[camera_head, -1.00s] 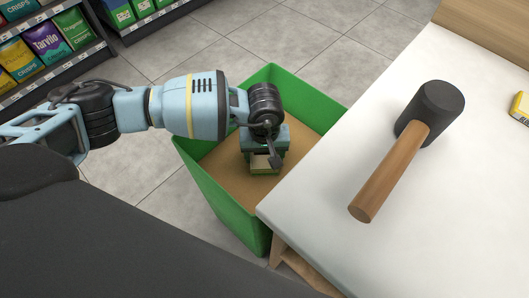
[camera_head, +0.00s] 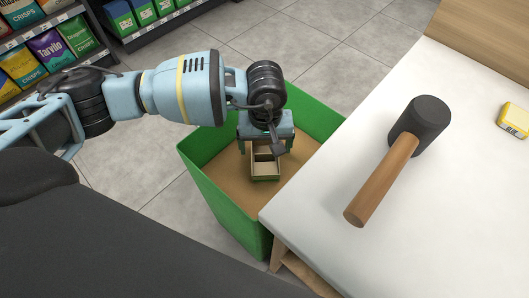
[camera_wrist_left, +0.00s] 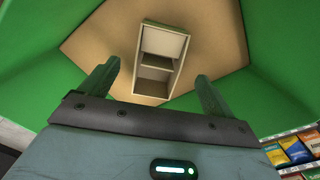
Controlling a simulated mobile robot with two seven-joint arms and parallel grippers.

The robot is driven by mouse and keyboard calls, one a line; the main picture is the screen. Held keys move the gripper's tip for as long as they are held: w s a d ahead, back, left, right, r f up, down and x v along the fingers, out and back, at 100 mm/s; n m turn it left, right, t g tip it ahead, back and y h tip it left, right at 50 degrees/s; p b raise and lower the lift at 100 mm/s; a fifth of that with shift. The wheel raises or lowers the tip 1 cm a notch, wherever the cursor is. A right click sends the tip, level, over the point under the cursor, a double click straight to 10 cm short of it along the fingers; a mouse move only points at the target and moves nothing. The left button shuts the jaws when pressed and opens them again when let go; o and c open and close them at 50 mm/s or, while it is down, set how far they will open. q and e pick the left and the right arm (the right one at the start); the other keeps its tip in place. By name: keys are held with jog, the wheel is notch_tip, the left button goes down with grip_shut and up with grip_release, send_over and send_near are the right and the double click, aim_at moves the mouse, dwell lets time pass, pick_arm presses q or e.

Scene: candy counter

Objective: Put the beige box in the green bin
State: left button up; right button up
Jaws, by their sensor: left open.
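The green bin (camera_head: 222,198) stands on the floor to the left of the white counter, with a brown inside bottom. My left gripper (camera_head: 266,150) points down inside the bin's opening, with its fingers spread. The beige box (camera_head: 265,170), open with a divider across it, is below and between the fingers, within the bin's walls. In the left wrist view the box (camera_wrist_left: 161,60) lies beyond the open fingertips (camera_wrist_left: 158,75), with visible gaps on both sides. I cannot tell whether it rests on the bottom. My right gripper is not in view.
The white counter (camera_head: 460,190) is close to the right of the bin. A mallet (camera_head: 385,178) with a black head and a yellow item (camera_head: 514,120) lie on it. Shelves with snack bags (camera_head: 50,50) stand at the back left. Tiled floor lies between.

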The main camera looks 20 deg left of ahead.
pick_arm(q)
jog(key=shift+r+p, duration=0.3)
jog(key=shift+r, duration=1.7)
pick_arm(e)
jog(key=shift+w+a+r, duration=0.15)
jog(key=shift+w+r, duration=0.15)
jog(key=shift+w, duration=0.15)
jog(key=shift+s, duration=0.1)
